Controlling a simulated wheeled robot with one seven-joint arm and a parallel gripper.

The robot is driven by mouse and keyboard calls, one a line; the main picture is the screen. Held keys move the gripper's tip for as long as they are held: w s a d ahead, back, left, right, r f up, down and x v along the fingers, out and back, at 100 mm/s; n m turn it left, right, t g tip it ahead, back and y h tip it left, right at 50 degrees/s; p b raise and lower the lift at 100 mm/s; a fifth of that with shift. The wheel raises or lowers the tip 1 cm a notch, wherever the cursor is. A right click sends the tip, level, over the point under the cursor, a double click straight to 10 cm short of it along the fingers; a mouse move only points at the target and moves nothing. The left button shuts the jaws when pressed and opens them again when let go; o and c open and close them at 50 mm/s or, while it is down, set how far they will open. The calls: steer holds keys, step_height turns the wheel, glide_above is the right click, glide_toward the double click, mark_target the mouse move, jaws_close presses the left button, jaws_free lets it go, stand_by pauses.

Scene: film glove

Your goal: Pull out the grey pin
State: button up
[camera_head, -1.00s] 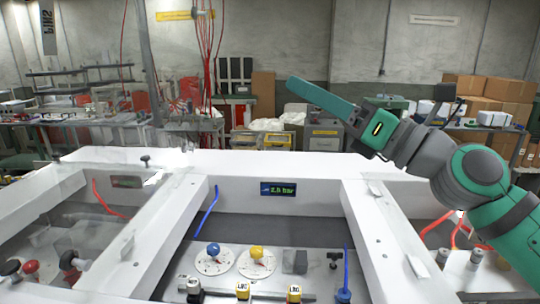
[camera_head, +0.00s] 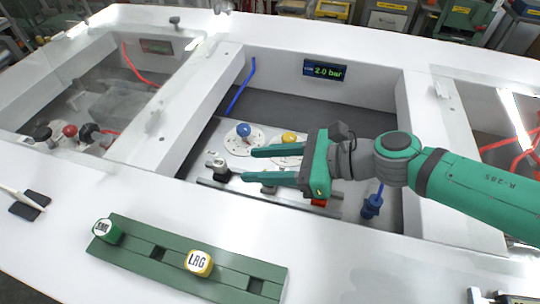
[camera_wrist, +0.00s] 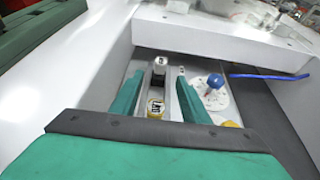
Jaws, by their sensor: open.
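The likely grey pin (camera_head: 217,168), with a pale cap and dark body, stands upright at the left end of the panel's rail. In the wrist view its pale cap (camera_wrist: 160,62) is beyond and between the fingers. My gripper (camera_head: 243,164) is open above the panel, its fingers pointing left toward this pin. The fingers also show in the wrist view (camera_wrist: 158,80); contact with the pin does not show. A yellow-capped piece (camera_wrist: 155,108) lies between the fingers, nearer the palm. My gripper hides part of the rail in the head view.
A blue knob (camera_head: 243,130) and a yellow knob (camera_head: 289,137) stand behind the rail. White walls surround the recessed panel. A green rack (camera_head: 140,238) in front holds a green-capped piece (camera_head: 107,230) and a yellow "LRG" piece (camera_head: 199,262). A display (camera_head: 323,70) reads 2.0 bar.

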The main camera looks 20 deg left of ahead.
mark_target(225, 166)
steer(key=x, duration=0.7)
steer(key=shift+w+a+f, duration=0.1)
steer(key=shift+a+f, duration=0.1)
steer(key=shift+a, duration=0.2)
steer(key=shift+w, duration=0.1)
steer(key=shift+a, duration=0.15)
steer(key=c, duration=0.7)
jaws_close()
steer(key=shift+d+t, duration=0.2)
steer(key=shift+t, duration=0.1)
